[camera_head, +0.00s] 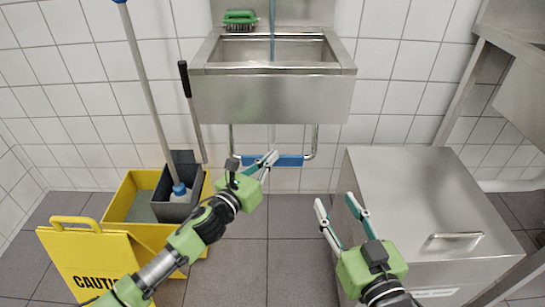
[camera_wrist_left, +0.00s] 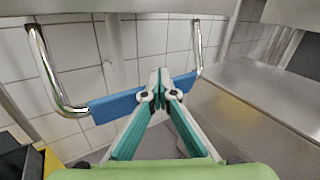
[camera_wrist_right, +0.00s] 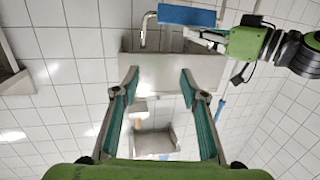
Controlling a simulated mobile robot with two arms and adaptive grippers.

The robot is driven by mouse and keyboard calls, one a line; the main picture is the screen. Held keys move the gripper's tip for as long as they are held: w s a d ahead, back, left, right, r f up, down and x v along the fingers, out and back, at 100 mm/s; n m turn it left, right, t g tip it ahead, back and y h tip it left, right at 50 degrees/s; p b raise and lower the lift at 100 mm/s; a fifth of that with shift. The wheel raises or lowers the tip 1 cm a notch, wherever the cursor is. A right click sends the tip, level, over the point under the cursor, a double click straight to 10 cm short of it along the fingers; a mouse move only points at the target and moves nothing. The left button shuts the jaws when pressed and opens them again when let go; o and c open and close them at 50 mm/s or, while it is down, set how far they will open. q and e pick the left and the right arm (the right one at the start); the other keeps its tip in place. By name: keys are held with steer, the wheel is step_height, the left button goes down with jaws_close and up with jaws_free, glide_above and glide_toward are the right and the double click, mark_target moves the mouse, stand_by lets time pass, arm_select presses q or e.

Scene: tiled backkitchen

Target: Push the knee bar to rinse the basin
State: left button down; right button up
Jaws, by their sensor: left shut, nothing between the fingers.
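The steel basin (camera_head: 270,97) is mounted on the tiled wall. The knee bar, a blue pad (camera_head: 288,161) on a bent steel tube, hangs below its front. The blue pad also shows in the left wrist view (camera_wrist_left: 115,107) and the right wrist view (camera_wrist_right: 187,16). My left gripper (camera_head: 271,157) is shut and empty. Its fingertips overlap the blue pad in the head view; in the left wrist view (camera_wrist_left: 159,76) they are in line with it. I cannot tell whether they touch. My right gripper (camera_head: 335,201) is open and empty, lower and right of the bar.
A steel cabinet (camera_head: 415,190) with a handle stands at the right. A yellow bucket (camera_head: 127,194) with a grey wringer and mop stands at the left, behind a yellow caution sign (camera_head: 85,262). A green brush (camera_head: 240,18) lies behind the basin. Floor between the arms is clear.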

arm_select(q)
steer(key=shift+a+f, duration=0.1)
steer(key=shift+f, duration=0.05)
stand_by(0.7)
steer(key=shift+s+r+p, duration=0.6)
steer(key=shift+s+p, duration=0.15)
steer(key=shift+s, duration=0.05)
steer(key=shift+s+r+p, duration=0.55)
steer(key=shift+s+p, duration=0.2)
steer(key=shift+s, duration=0.05)
arm_select(e)
steer(key=s+d+f+g+h, duration=0.1)
steer(key=s+d+f+g, duration=0.1)
steer(key=s+f+g, duration=0.2)
steer(key=s+d+f+g+h, duration=0.1)
steer(key=s+f+g, duration=0.3)
steer(key=f, duration=0.5)
steer(key=shift+s+d+f, duration=0.3)
steer(key=shift+d+f, duration=0.1)
steer(key=shift+d, duration=0.1)
